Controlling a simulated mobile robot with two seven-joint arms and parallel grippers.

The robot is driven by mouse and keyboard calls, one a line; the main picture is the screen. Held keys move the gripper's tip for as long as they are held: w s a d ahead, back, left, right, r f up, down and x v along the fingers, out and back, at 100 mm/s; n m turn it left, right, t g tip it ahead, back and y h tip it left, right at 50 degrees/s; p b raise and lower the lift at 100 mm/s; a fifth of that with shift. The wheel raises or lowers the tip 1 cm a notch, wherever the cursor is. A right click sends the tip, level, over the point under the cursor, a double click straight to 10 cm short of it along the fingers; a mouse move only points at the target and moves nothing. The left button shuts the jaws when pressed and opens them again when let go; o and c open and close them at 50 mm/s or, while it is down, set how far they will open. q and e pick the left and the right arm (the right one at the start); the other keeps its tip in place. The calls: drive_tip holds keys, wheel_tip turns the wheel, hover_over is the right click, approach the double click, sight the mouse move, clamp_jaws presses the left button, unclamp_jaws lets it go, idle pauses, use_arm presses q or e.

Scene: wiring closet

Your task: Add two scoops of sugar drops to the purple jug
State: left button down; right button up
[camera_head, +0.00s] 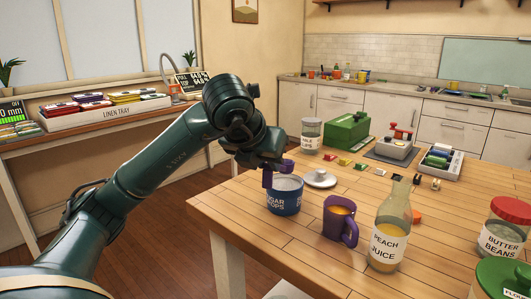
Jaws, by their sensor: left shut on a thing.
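The purple jug (335,226) stands upright near the table's front edge, with orange contents and its handle at the lower right. The blue sugar drops tin (284,203) stands open to its left, with pale contents. A pale round lid (320,179) lies on the table behind the jug. My left gripper (277,164) is above the tin's back rim, shut on a small purple thing (267,180) that looks like a scoop. The gripper hides part of it, and I cannot tell whether it holds any drops. My right gripper is out of view.
A peach juice bottle (389,235) stands right of the jug. A butter beans jar (503,231) and a green-lidded container (500,280) are at the right edge. A glass jar (311,136) and a green box (347,131) stand behind. The table's front left is clear.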

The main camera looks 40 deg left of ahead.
use_arm(q)
drive_tip(key=w+r+g+p, duration=0.1)
drive_tip(key=p, duration=0.2)
drive_tip(key=shift+r, duration=0.4)
drive_tip(key=w+g+p, duration=0.1)
drive_tip(key=p, duration=0.2)
drive_tip(key=r+g+p, duration=0.1)
drive_tip(key=p, duration=0.2)
drive_tip(key=shift+w+a+r+h, duration=0.1)
drive_tip(key=shift+w+a+h, duration=0.1)
drive_tip(key=shift+w+h, duration=0.2)
drive_tip(key=shift+w+r+g+p, duration=0.2)
drive_tip(key=shift+g+p, duration=0.2)
drive_tip(key=shift+p, duration=0.45)
drive_tip(key=shift+w+a+r+g+p, duration=0.15)
drive_tip(key=shift+w+g+p, duration=0.15)
drive_tip(key=shift+p, duration=0.45)
wheel_tip(320, 180, down, 4)
drive_tip(key=b, duration=0.2)
drive_tip(key=shift+b, duration=0.35)
drive_tip(key=shift+f+b, duration=0.55)
drive_tip(key=shift+f, duration=0.35)
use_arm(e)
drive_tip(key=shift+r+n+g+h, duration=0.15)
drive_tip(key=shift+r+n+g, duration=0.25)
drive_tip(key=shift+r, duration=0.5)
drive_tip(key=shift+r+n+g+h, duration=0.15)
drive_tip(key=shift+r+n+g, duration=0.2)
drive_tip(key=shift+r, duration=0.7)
